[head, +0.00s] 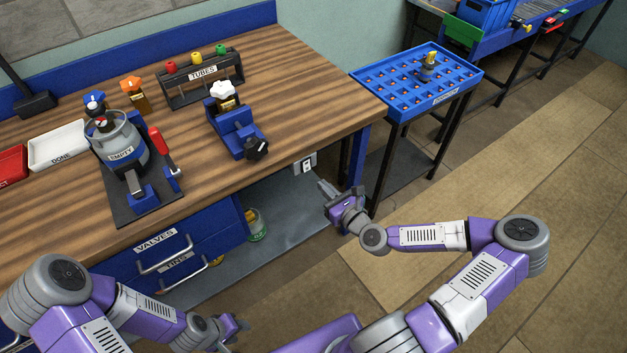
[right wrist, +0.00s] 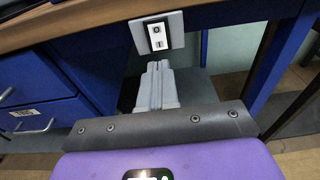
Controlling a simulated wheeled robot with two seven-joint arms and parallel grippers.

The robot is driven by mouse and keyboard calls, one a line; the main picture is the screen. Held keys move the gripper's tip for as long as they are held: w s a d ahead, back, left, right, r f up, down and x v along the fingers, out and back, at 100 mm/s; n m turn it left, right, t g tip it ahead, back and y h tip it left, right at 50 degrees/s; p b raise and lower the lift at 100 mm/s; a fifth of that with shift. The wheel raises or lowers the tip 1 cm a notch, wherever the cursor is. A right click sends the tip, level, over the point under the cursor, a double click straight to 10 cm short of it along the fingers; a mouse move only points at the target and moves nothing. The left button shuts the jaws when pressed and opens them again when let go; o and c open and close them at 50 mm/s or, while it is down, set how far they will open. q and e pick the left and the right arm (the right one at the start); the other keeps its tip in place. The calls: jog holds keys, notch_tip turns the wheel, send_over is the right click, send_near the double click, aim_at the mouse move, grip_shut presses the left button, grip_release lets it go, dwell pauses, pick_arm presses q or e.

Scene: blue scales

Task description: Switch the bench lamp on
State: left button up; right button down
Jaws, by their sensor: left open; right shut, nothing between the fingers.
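The bench lamp shows only as a dark base and slanting post (head: 35,104) at the far left; its head is outside the view. A grey switch plate (head: 304,164) with a white rocker is on the bench's front right, under the top. In the right wrist view the switch plate (right wrist: 175,29) is just beyond the fingertips, with dark marks on its rocker. My right gripper (head: 322,187) is shut and empty, below and in front of the switch; its fingers (right wrist: 158,66) point at it, and contact is not visible. My left gripper (head: 240,328) is open and empty, low before the drawers.
Blue drawers (head: 165,255) are below. A blue rack table (head: 415,85) stands right of the bench. Floor on the right is clear.

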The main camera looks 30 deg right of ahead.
aim_at(308, 169)
jog(key=w+b, duration=0.1)
jog(key=w, duration=0.5)
jog(key=shift+a+f+b, duration=0.4)
jog(key=shift+a, duration=0.05)
jog(key=shift+w, duration=0.1)
